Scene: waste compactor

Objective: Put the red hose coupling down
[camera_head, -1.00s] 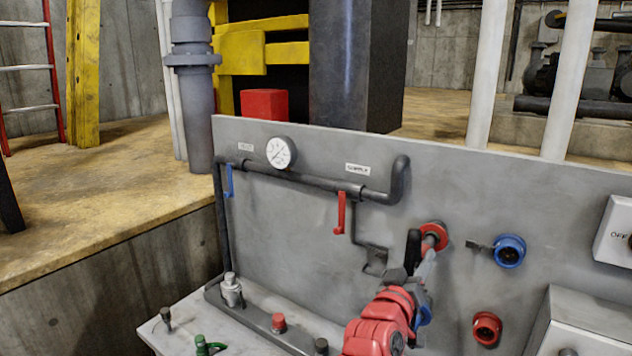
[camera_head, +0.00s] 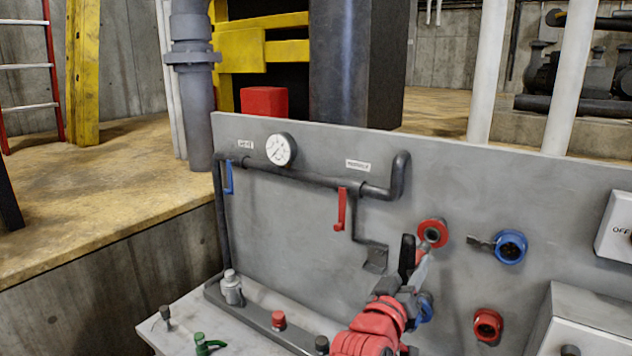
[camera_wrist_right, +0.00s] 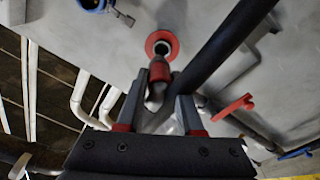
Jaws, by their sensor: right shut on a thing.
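My right gripper (camera_head: 415,266) is shut on the red hose coupling (camera_head: 420,256), just in front of the upright grey panel. In the right wrist view the coupling (camera_wrist_right: 158,73) sits between the two fingers of the gripper (camera_wrist_right: 158,92), its red end toward a red-ringed port. That red port (camera_head: 433,233) shows its open middle, and a small gap seems to lie between it and the coupling. The port also shows in the right wrist view (camera_wrist_right: 162,46). In the head view the fingers and arm hide much of the coupling. My left gripper is not in view.
A blue port (camera_head: 511,246) and a lower red port (camera_head: 487,326) are on the panel (camera_head: 300,235). A red lever (camera_head: 340,209) and dark pipe lie left of the gripper. A bench (camera_head: 185,318) with several small fittings stands below.

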